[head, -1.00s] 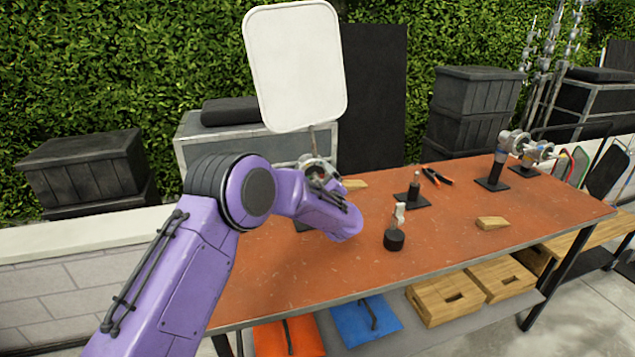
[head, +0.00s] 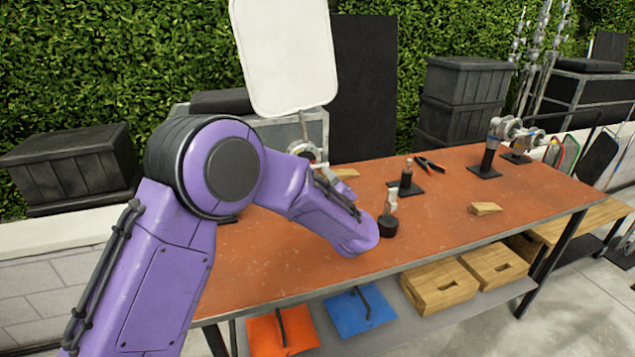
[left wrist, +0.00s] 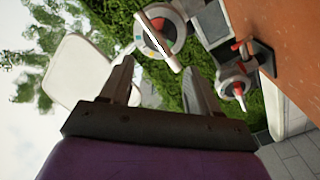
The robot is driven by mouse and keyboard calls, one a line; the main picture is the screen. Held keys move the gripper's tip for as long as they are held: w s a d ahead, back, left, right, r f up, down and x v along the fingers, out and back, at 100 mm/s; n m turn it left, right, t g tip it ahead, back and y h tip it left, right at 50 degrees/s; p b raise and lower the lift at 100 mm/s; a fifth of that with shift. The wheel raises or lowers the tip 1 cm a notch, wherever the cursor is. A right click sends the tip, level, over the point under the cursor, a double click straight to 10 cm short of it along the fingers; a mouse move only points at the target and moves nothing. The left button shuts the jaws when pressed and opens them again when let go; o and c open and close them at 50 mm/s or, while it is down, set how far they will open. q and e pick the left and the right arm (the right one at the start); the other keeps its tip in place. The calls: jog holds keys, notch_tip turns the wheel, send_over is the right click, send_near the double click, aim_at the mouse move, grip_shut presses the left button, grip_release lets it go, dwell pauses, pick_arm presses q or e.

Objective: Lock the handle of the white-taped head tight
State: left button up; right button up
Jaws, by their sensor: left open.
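A grip head (left wrist: 158,30) with a pale round disc, small coloured marks and a light bar-like handle (left wrist: 162,50) shows at the top of the left wrist view. A second head (left wrist: 235,88) with red parts is to its right. I cannot make out for sure which one carries white tape. In the head view, a head (head: 312,154) sits below the white panel (head: 283,52), partly hidden by my arm. My left gripper (left wrist: 158,78) is open and empty, its fingers apart just below the first head in the picture. In the head view its fingers are hidden. My right gripper is out of view.
The orange-brown table (head: 440,215) holds a wooden wedge (head: 485,208), black-handled pliers (head: 430,165), a small stand (head: 405,180), a dark round weight (head: 387,226) and more heads on posts (head: 490,150). Black crates (head: 465,95) stand behind. The table's front right is clear.

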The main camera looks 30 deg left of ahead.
pick_arm(q)
jog(key=r+n, duration=0.1)
jog(key=w+a+r+n, duration=0.1)
jog(key=r+n+g, duration=0.1)
jog(key=r, duration=0.1)
jog(key=shift+w+a, duration=0.2)
jog(key=c, duration=0.5)
jog(key=a+r+g, duration=0.1)
jog(key=r, duration=0.1)
jog(key=a+r+n+g, duration=0.1)
jog(key=r+g, duration=0.1)
jog(key=a+r+n+g+h+b, duration=0.1)
jog(key=a+r, duration=0.1)
jog(key=shift+w+r+g, duration=0.15)
jog(key=shift+g, duration=0.15)
grip_shut()
notch_tip(320, 180, up, 6)
jog(key=s+m+g+h, duration=0.1)
jog(key=m+h, duration=0.6)
jog(key=m, duration=0.2)
jog(key=w+a+f+m, duration=0.1)
jog(key=f+m, duration=0.1)
jog(key=f, duration=0.4)
jog(key=w+a+f+m+b, duration=0.1)
jog(key=a+f+m, duration=0.1)
jog(key=f, duration=0.4)
jog(key=shift+w+f+m+g+h, duration=0.3)
jog(key=shift+w+m, duration=0.05)
jog(key=shift+m, duration=0.05)
jog(key=shift+f, duration=0.1)
